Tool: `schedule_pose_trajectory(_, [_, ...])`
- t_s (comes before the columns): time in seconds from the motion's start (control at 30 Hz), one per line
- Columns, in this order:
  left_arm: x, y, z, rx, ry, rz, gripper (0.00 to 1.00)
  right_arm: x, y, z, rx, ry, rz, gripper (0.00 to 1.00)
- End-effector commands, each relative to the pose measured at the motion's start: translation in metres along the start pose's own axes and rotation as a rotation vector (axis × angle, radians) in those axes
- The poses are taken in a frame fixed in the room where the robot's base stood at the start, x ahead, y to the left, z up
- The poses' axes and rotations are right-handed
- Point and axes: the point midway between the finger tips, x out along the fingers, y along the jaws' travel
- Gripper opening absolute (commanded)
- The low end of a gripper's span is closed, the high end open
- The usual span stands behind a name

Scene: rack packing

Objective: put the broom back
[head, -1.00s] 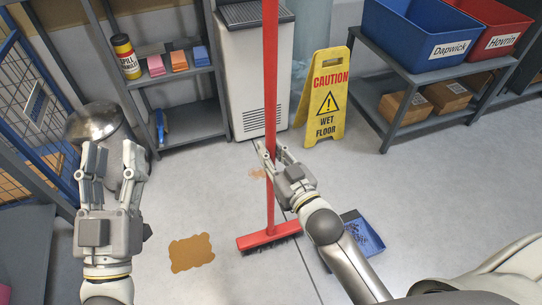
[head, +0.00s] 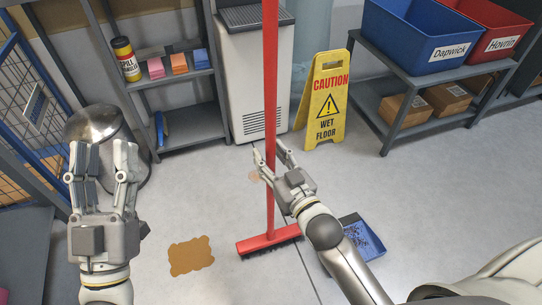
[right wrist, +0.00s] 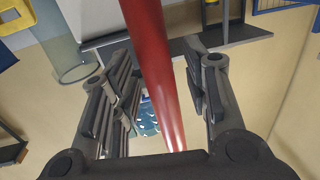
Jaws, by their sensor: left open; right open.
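The red broom (head: 270,90) stands upright, its bristled head down on the grey floor. The top of its handle runs out of the head view. My right gripper (head: 270,150) is open at the lower part of the handle. In the right wrist view the handle (right wrist: 158,70) passes between the spread fingers of my right gripper (right wrist: 158,90), with gaps on both sides. My left gripper (head: 103,165) is open and empty at the left, well away from the broom.
A blue dustpan (head: 352,232) with dark bits lies right of the broom head. A brown spill (head: 191,255) is on the floor at left. A yellow caution sign (head: 325,98) stands behind. Grey shelving (head: 190,112), a metal bin (head: 95,122) and a blue crate (head: 415,40) are around.

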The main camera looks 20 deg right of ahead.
Motion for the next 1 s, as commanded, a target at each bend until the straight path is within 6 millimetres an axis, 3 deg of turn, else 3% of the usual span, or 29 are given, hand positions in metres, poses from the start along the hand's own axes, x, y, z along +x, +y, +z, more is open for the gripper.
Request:
schedule_pose_trajectory(0.27, [0.001, 0.000, 0.004, 0.000, -0.029, -0.001, 0.44, -0.006, 0.000, -0.002, 0.000, -0.003, 0.000, 0.42])
schedule_pose_trajectory(0.7, [-0.015, -0.010, 0.068, 0.014, -0.402, -0.020, 0.44, -0.079, 0.000, -0.003, 0.001, -0.006, 0.000, 0.42])
schedule_pose_trajectory(1.0, [-0.032, -0.014, 0.094, 0.018, -0.564, -0.029, 0.44, -0.114, 0.000, -0.003, -0.001, -0.002, 0.000, 0.42])
